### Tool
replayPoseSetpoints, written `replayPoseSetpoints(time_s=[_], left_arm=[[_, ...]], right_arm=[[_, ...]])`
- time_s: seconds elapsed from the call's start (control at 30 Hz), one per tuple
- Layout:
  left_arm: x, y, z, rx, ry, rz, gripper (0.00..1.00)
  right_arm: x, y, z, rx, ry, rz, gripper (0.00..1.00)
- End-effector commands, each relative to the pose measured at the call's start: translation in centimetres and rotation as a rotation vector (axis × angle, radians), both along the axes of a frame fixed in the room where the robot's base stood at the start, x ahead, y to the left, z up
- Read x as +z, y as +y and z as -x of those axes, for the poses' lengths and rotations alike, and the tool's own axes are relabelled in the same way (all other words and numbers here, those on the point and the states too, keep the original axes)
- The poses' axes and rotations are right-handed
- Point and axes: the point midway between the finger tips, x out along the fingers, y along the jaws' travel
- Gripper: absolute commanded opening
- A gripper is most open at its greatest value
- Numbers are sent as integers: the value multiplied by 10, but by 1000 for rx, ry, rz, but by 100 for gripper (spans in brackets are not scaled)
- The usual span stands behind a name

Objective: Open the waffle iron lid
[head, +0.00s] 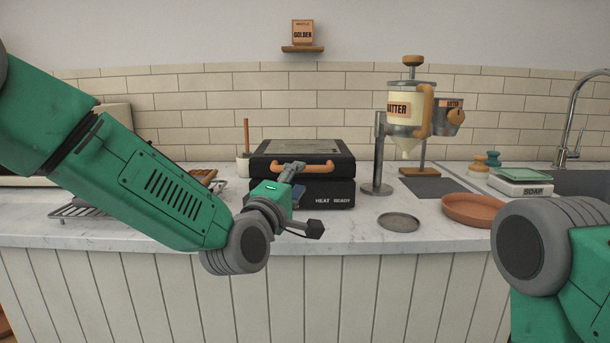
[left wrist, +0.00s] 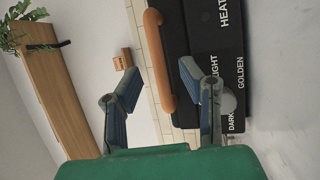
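The waffle iron (head: 330,190) is a black box on the counter with its lid (head: 280,156) down. An orange-brown handle (head: 322,170) runs along the lid's front. My left gripper (head: 306,198) is in front of the iron's left part, close to the handle's left end. In the left wrist view the fingers of my left gripper (left wrist: 160,95) stand wide apart, and the handle (left wrist: 158,60) shows beyond and between them. Nothing is between the fingertips; I cannot tell whether one touches the iron. My right gripper is out of view; only part of my right arm shows.
A batter dispenser (head: 405,110) on a metal stand is right of the iron. A round grey disc (head: 398,222) and a terracotta dish (head: 472,209) lie at the front right. A wire rack (head: 80,211) is at the left, partly behind my left arm. A sink tap (head: 566,120) is far right.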

Motion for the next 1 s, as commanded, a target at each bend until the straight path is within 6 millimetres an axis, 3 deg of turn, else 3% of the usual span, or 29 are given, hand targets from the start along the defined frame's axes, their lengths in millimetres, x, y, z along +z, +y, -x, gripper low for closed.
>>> replayPoseSetpoints(time_s=[0.1, 0.3, 0.7, 0.8, 1.0], left_arm=[[2, -6, -20, 2, -1, 2, 34], [6, -10, -40, 2, 0, 6, 34], [8, -17, -45, 2, 1, 1, 34], [8, -17, -45, 2, 1, 1, 0], [7, -15, -45, 1, 3, 2, 0]], right_arm=[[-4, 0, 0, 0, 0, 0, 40], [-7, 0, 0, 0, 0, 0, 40], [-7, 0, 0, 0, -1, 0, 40], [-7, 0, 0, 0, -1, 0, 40], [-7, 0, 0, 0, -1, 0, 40]])
